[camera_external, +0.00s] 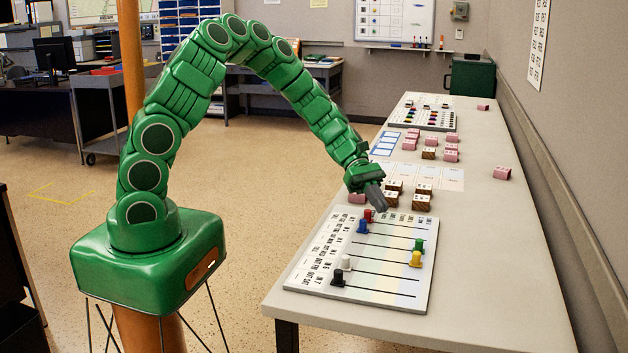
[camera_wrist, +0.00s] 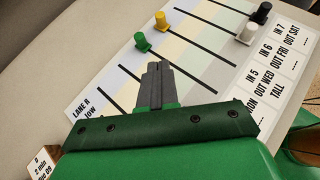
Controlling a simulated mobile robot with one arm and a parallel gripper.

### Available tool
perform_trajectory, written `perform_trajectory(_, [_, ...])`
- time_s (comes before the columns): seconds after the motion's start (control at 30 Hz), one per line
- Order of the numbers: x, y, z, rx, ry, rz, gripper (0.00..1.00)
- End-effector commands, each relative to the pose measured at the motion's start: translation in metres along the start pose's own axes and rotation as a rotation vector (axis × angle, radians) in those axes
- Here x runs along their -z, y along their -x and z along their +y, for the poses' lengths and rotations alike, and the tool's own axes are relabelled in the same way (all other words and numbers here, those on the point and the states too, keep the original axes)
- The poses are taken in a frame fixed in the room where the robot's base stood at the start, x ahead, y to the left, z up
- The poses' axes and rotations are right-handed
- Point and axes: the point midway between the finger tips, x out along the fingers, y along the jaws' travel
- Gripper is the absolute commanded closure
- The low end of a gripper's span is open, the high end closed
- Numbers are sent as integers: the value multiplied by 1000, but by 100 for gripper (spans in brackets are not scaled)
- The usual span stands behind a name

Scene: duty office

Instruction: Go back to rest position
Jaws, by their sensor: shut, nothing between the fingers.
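My gripper (camera_external: 379,198) is at the end of my green arm, above the far part of a white slider board (camera_external: 310,285) on the long table. Its grey fingers are shut with nothing between them. In the wrist view my gripper (camera_wrist: 158,70) points over the board's lanes, with the green knob (camera_wrist: 141,41) and yellow knob (camera_wrist: 161,21) beyond the tips. In the external view, red (camera_external: 369,215) and blue (camera_external: 362,226) knobs stand close to the fingers. The white (camera_external: 346,262) and black (camera_external: 338,278) knobs are nearer the front. My arm bends in a high arch.
Wooden blocks (camera_external: 423,196) and pink blocks (camera_external: 451,150) stand behind the board on the long table (camera_external: 500,270). A second board (camera_external: 422,119) lies further back. A grey cart (camera_external: 98,110) stands far left. The table's right side is mostly clear, along the wall.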

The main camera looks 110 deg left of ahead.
Motion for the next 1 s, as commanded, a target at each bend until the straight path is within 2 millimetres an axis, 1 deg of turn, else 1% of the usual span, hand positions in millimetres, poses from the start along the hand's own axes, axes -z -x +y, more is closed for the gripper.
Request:
perform_trajectory(0.07, [-1,-1,-1,2,-4,0,100])
perform_trajectory(0.17, [-12,-5,-6,22,-37,4,100])
perform_trajectory(0.27, [-34,-14,-19,68,-115,14,100])
perform_trajectory(0.33, [-56,-21,-33,110,-191,22,100])
perform_trajectory(0.5, [-104,-40,-77,232,-389,45,100])
perform_trajectory(0.7, [-145,-52,-131,364,-611,78,100])
perform_trajectory(0.83, [-165,-57,-168,452,-748,99,100])
perform_trajectory(1.0, [-183,-56,-215,564,-920,126,100])
